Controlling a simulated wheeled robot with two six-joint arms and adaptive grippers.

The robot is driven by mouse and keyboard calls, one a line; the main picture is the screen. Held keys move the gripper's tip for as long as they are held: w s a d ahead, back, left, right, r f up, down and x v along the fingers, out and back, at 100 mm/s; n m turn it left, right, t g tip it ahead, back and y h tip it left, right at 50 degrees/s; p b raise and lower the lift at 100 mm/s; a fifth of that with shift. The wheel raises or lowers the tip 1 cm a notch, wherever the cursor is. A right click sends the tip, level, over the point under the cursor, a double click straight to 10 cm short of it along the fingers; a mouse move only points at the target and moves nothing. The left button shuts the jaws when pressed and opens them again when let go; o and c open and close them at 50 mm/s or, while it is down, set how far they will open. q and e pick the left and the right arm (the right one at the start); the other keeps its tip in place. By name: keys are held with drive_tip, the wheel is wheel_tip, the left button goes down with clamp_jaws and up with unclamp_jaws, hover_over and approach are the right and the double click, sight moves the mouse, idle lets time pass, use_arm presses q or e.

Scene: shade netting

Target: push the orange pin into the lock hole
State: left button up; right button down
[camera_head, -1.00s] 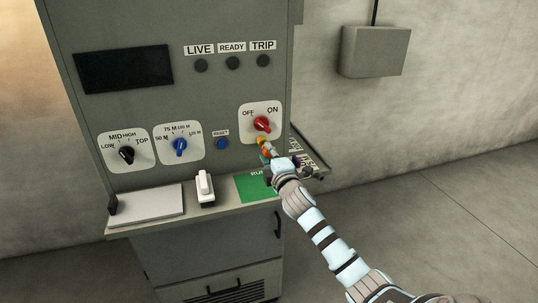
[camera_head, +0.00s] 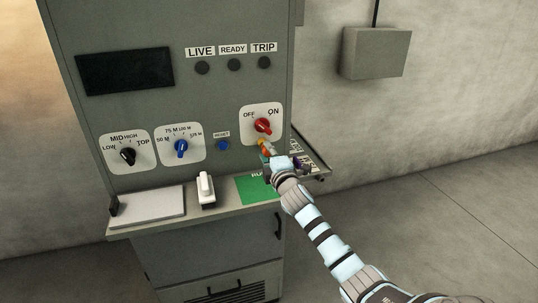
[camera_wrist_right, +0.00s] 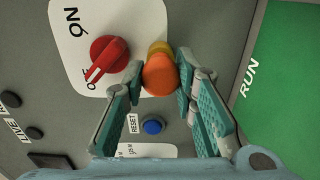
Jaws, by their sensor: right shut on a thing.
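The orange pin (camera_wrist_right: 160,76) is between the fingertips of my right gripper (camera_wrist_right: 160,88), which is shut on it. In the head view the pin (camera_head: 265,151) shows small, just below the red switch. A yellow round fitting (camera_wrist_right: 160,48) on the panel lies right behind the pin, partly covered by it. It also shows in the head view (camera_head: 262,142). The lock hole itself is hidden, and I cannot tell how deep the pin sits. The red rotary switch (camera_wrist_right: 108,55) is beside the fitting on an OFF/ON plate. My left gripper is not in view.
A blue reset button (camera_head: 222,145) and two selector knobs, black (camera_head: 127,155) and blue (camera_head: 180,148), are left of the switch. Below, the ledge carries a white lever (camera_head: 205,189) and a green RUN panel (camera_head: 255,190). A small side shelf (camera_head: 314,165) juts out right.

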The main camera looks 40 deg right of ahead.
drive_tip(key=shift+w, duration=0.25)
drive_tip(key=c, duration=1.2)
unclamp_jaws()
drive_tip(key=v, duration=1.2)
